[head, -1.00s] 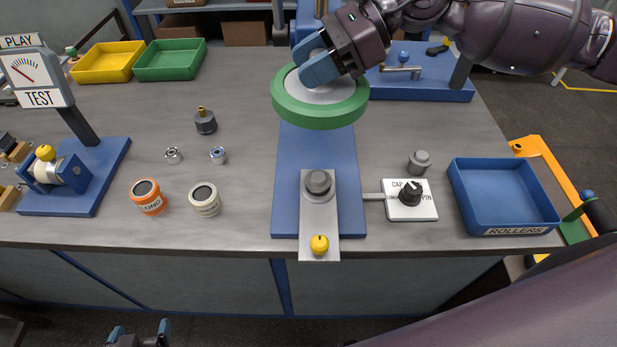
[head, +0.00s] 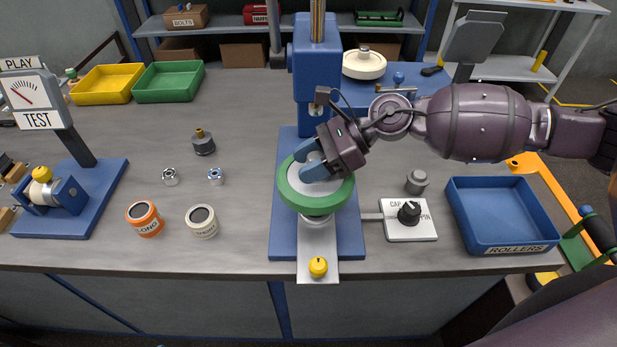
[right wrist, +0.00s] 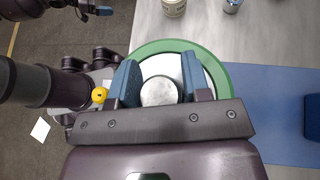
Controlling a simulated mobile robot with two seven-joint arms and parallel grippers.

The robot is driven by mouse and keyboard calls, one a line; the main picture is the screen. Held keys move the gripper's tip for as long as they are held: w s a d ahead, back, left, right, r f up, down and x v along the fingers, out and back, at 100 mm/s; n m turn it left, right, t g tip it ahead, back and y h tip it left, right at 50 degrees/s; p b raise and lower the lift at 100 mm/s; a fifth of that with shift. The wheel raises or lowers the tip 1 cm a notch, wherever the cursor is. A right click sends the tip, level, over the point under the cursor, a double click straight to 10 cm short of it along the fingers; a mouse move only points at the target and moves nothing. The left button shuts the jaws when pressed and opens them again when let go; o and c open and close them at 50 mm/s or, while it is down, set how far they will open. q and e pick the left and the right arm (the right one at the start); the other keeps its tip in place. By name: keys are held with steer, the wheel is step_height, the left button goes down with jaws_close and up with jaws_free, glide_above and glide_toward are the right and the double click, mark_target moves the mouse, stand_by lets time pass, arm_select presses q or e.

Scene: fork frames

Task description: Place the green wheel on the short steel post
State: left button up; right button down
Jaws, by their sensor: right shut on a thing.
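The green wheel (head: 330,203) has a green rim, a pale disc and a steel hub (right wrist: 159,91). My right gripper (head: 313,168) is shut on the hub, with one blue finger on each side in the right wrist view. It holds the wheel nearly level over the front of the blue press base (head: 284,240). The short steel post (head: 317,221) stands on the metal plate under the wheel. The wheel hides its top, so I cannot tell if they touch. My left gripper (right wrist: 94,11) shows small in the right wrist view, fingers apart and empty.
The press column (head: 317,75) rises behind the wheel. A yellow knob (head: 318,267) is on the plate's front end. A white switch box (head: 408,222), a grey stub (head: 416,181) and the blue ROLLERS tray (head: 500,215) are to the right. Two cups (head: 202,222) (head: 144,220) stand to the left.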

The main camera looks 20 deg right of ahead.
steer(key=shift+f, duration=2.2)
steer(key=shift+f, duration=0.1)
steer(key=c, duration=0.6)
jaws_free()
steer(key=shift+d+r, duration=0.25)
steer(key=shift+d, duration=0.1)
steer(key=b+v, duration=0.1)
steer(key=v, duration=1)
steer(key=shift+d+r+b, duration=0.1)
steer(key=shift+b, duration=0.25)
steer(key=shift+s, duration=0.1)
